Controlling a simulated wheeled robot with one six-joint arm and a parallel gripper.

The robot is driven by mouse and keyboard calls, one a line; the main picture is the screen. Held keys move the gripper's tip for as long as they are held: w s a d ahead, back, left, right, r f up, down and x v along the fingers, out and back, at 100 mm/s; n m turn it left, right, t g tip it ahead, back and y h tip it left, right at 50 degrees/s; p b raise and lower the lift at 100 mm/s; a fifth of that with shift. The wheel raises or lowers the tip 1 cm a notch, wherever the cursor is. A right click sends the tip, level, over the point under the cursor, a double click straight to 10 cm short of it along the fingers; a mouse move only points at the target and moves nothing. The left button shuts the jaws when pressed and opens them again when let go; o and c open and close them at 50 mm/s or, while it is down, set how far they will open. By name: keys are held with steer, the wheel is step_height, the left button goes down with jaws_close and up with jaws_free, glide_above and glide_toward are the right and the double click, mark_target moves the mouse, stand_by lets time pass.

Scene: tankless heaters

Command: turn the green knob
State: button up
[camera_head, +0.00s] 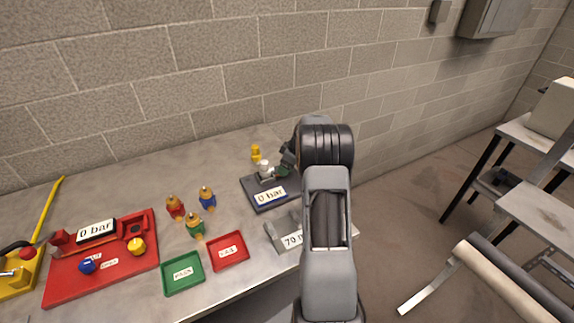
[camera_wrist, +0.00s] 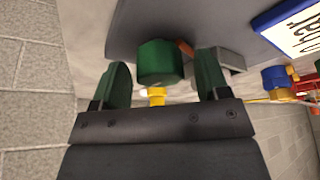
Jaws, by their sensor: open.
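The green knob (camera_wrist: 160,62) shows in the wrist view as a faceted dark green cap below a dark grey plate. My gripper (camera_wrist: 163,70) is open, with one dark green finger on each side of the knob and a visible gap on both sides. In the head view my gripper (camera_head: 287,160) is at the right side of a dark plate (camera_head: 262,181) with a white "0 bar" display. The knob is mostly hidden there behind my gripper and arm.
A small yellow fitting (camera_head: 256,153) stands behind the plate. A grey block (camera_head: 287,238) marked "70" is in front, close to my arm. Red, blue and green-bodied fittings (camera_head: 196,226), a green tray (camera_head: 183,274), a red tray (camera_head: 228,251) and a red panel (camera_head: 104,258) lie to the left.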

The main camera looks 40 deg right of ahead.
steer(key=shift+c, duration=0.2)
steer(key=c, duration=0.9)
steer(key=shift+f+m+b, duration=0.15)
steer(key=shift+m+b, duration=0.45)
steer(key=shift+b, duration=0.25)
steer(key=m+h+b, duration=0.1)
steer(key=m+b, duration=0.1)
steer(key=m, duration=0.1)
steer(key=shift+t+h, duration=0.3)
steer(key=shift+h, duration=0.1)
steer(key=m+h, duration=0.1)
steer(key=m, duration=0.3)
steer(key=shift+r, duration=0.2)
steer(key=shift+m+h, duration=0.9)
steer(key=shift+m, duration=1)
